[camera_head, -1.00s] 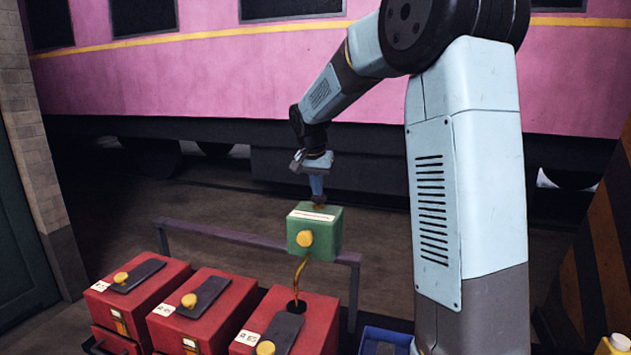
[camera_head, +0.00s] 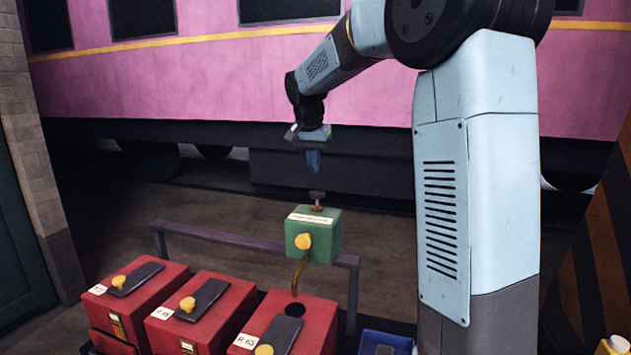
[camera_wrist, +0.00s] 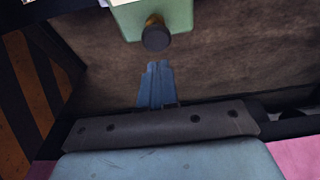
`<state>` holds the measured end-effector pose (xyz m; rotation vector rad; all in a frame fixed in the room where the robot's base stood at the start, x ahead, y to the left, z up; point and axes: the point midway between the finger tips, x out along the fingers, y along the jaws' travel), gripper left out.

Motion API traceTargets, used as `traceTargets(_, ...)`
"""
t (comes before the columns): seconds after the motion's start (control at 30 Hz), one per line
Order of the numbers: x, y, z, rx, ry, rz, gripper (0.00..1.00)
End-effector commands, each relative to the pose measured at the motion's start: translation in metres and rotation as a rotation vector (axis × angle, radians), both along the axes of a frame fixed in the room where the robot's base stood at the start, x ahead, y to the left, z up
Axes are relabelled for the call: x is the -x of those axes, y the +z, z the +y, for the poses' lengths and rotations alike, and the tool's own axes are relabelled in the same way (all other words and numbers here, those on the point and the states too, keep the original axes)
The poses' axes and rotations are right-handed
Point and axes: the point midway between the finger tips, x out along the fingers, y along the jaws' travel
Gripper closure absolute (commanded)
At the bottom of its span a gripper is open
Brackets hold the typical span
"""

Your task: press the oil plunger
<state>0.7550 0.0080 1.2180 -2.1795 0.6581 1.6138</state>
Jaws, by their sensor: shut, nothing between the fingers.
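The oil plunger (camera_head: 317,196) is a small dark knob on a short brass stem, standing upright on top of a green oil box (camera_head: 313,232). The box has a white label, a yellow knob on its front and a curved brass spout below it. My gripper (camera_head: 313,168) hangs above the plunger, pointing down, with a visible gap between them. In the wrist view my gripper (camera_wrist: 159,65) has its fingers together and empty, with the plunger (camera_wrist: 156,35) just beyond the tips, apart from them.
Several red boxes (camera_head: 203,312) with yellow knobs and dark lids stand at the front left. A purple rail (camera_head: 225,240) runs behind them. A blue bin (camera_head: 385,341) and a yellow container (camera_head: 614,345) sit at the lower right. A pink carriage fills the background.

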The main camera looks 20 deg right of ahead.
Motion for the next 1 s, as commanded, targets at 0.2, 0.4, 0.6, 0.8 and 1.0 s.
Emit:
traceTargets(0.2, 0.008, 0.034, 0.005, 0.0, 0.0, -0.004, 1.0)
traceTargets(0.4, 0.011, 0.048, 0.007, 0.0, -0.001, -0.002, 1.0)
traceTargets(0.6, 0.012, 0.051, 0.007, 0.0, -0.001, -0.002, 1.0)
traceTargets(0.8, 0.012, 0.05, 0.007, 0.0, -0.001, -0.002, 1.0)
traceTargets(1.0, 0.012, 0.05, 0.007, 0.0, -0.001, -0.002, 1.0)
